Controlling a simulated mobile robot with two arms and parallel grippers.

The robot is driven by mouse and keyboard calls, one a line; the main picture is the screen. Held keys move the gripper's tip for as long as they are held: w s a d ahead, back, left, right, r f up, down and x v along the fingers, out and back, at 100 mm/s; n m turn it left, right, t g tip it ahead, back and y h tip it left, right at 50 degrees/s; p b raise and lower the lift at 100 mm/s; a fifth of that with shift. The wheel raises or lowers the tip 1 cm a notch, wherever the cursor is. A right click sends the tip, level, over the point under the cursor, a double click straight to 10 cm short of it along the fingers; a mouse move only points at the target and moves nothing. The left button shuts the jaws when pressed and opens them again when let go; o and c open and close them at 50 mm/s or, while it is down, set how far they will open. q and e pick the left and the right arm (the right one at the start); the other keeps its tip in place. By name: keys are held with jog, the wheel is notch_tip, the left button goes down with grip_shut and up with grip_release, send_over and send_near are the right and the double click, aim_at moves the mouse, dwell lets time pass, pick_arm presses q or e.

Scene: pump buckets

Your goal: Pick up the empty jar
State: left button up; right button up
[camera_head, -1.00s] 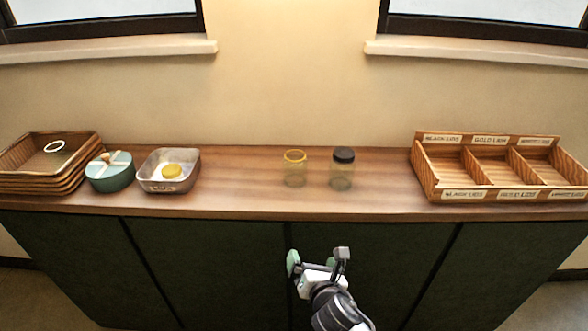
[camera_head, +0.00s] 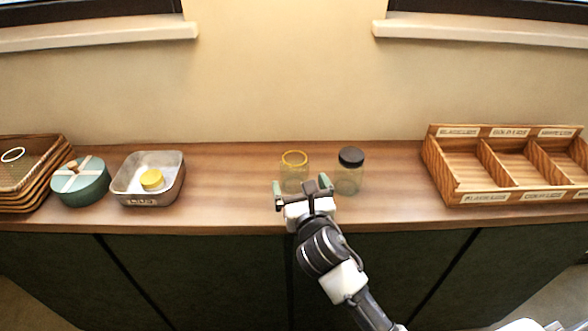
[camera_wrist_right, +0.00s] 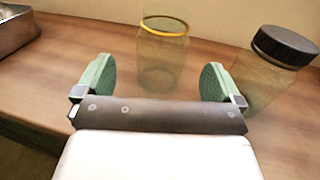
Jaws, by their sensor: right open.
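Two clear jars stand upright on the wooden counter (camera_head: 230,185). One jar (camera_head: 295,163) has a yellow rim and no lid, and looks empty; it also shows in the right wrist view (camera_wrist_right: 162,50). The other jar (camera_head: 348,180), to its right, has a black lid and also shows in the wrist view (camera_wrist_right: 262,75). My right gripper (camera_head: 302,187) is open and empty at the counter's front, just short of the open jar. In the wrist view the open jar stands beyond and between the green fingertips (camera_wrist_right: 155,80). My left gripper is not in view.
A wooden rack (camera_head: 440,170) with three labelled compartments stands right. The counter left of the jars is clear.

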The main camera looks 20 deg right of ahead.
aim_at(295, 169)
jog(key=shift+w, duration=0.75)
jog(key=w, duration=0.3)
jog(key=w+f, duration=0.1)
jog(key=w, duration=0.1)
jog(key=shift+d, duration=0.35)
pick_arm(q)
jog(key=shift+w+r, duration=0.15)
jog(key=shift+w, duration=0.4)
pick_arm(e)
jog(key=shift+r, duration=0.1)
jog(key=shift+c, duration=0.3)
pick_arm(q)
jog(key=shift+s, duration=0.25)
pick_arm(e)
jog(key=c, duration=1)
